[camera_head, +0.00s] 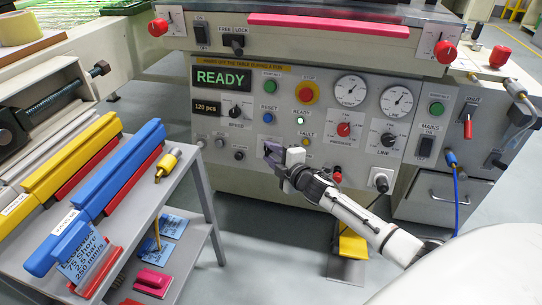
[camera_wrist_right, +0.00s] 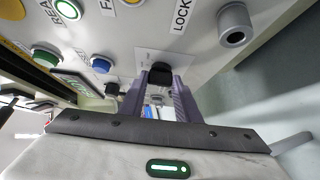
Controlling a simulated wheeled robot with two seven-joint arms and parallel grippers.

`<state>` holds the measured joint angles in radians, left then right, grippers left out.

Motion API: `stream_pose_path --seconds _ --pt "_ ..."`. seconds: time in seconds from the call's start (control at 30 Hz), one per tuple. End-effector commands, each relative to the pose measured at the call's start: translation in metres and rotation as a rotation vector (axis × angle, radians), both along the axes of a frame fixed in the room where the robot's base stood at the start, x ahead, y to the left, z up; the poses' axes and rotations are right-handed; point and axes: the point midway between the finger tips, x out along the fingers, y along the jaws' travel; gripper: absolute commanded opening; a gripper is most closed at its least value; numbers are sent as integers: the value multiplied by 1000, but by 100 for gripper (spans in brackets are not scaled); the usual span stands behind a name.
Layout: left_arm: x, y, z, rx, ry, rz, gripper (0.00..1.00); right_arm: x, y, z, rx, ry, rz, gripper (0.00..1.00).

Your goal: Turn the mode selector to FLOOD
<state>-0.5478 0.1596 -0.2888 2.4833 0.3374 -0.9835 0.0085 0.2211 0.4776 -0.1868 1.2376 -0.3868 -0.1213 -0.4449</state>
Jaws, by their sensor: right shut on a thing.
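The mode selector (camera_wrist_right: 160,71) is a black knob on the press's pale front panel, seen in the right wrist view between my two purple-grey fingers. My right gripper (camera_wrist_right: 161,84) is shut on it. In the head view my right gripper (camera_head: 273,151) reaches the lower middle of the panel, left of the pressure knob, and covers the selector. The selector's markings and pointer are hidden or too small to read, so I cannot tell its position. My left gripper is not in view.
A READY display (camera_head: 223,78), a red stop button (camera_head: 308,93), a red pressure knob (camera_head: 344,129) and a line knob (camera_head: 388,139) surround it on the panel. A grey cart (camera_head: 203,190) with blue and yellow squeegees stands at left. Open floor lies between cart and press.

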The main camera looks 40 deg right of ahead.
Motion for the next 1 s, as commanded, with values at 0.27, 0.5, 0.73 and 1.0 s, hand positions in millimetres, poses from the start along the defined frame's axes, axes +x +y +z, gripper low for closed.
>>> stream_pose_path --seconds 0.27,0.5,0.73,1.0 --pt "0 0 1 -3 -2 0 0 0 1 0 8 -6 0 7" --pt "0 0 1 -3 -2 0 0 0 2 0 8 -6 0 43" --pt "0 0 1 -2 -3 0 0 0 1 0 7 -6 -1 48" --pt "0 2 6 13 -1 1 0 -14 3 5 7 -4 0 48"
